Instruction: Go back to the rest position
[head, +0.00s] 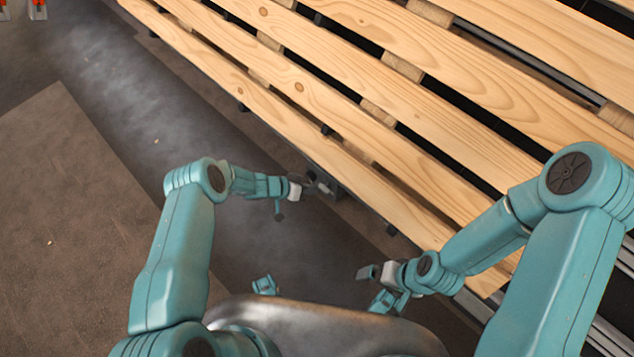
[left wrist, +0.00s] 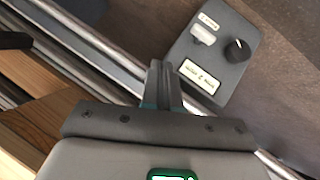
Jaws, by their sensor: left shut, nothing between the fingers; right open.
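My left gripper (head: 322,187) is beside the near edge of the wooden pallet in the head view, clear of my body. In the left wrist view its two fingers (left wrist: 163,78) are together with nothing between them. My right gripper (head: 368,273) is lower in the head view, in front of my body and pointing left. It is open and looks empty; its fingers are small in the picture. A grey control box (left wrist: 226,55) with a white switch, a black knob and two labels lies just beyond the left fingertips. I cannot tell whether they touch it.
A slatted wooden pallet (head: 345,172) on a dark frame with metal rails fills the upper right, close to both arms. Orange and white items (head: 38,8) stand at the far upper left.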

